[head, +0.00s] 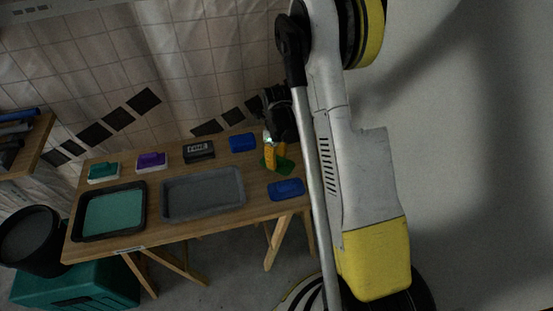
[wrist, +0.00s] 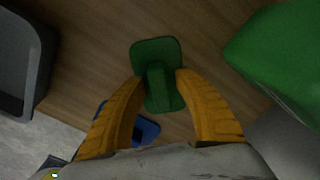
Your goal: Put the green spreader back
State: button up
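The green spreader (wrist: 157,52) is in the middle of the wrist view, with a flat plate and a raised handle. It appears to lie on or just above the wooden table. My gripper (wrist: 161,80) has its two yellow fingers on either side of the handle, with a narrow strip of green plate seemingly between handle and fingers. I see no clear grip. In the head view my gripper (head: 271,156) points down at the table's right end, partly covering the green spreader (head: 283,165).
A blue spreader (head: 286,190) lies just in front of my gripper, and a blue block (head: 243,143) behind left. A grey tray (head: 204,212) and a teal-filled tray (head: 113,214) are left. A large green object (wrist: 290,55) is close on the right in the wrist view.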

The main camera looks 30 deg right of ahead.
jog(key=shift+r, duration=0.1)
jog(key=s+a+r+n+t+p, duration=0.1)
jog(key=s+a+r+n+p, duration=0.2)
jog(key=r, duration=0.8)
jog(key=a+r+n+t+p, duration=0.1)
jog(key=a+r+n+p, duration=0.3)
jog(key=r, duration=0.8)
jog(key=s+a+r+n+t, duration=0.2)
jog(key=s+a+r+n, duration=0.2)
jog(key=s+n, duration=0.3)
jog(key=s+a+r+n+t+b, duration=0.1)
jog(key=s+a+r+n+t, duration=0.2)
jog(key=n, duration=1.3)
jog(key=s+a+r, duration=0.1)
jog(key=s+r, duration=0.2)
jog(key=s, duration=0.2)
jog(key=shift+a, duration=0.2)
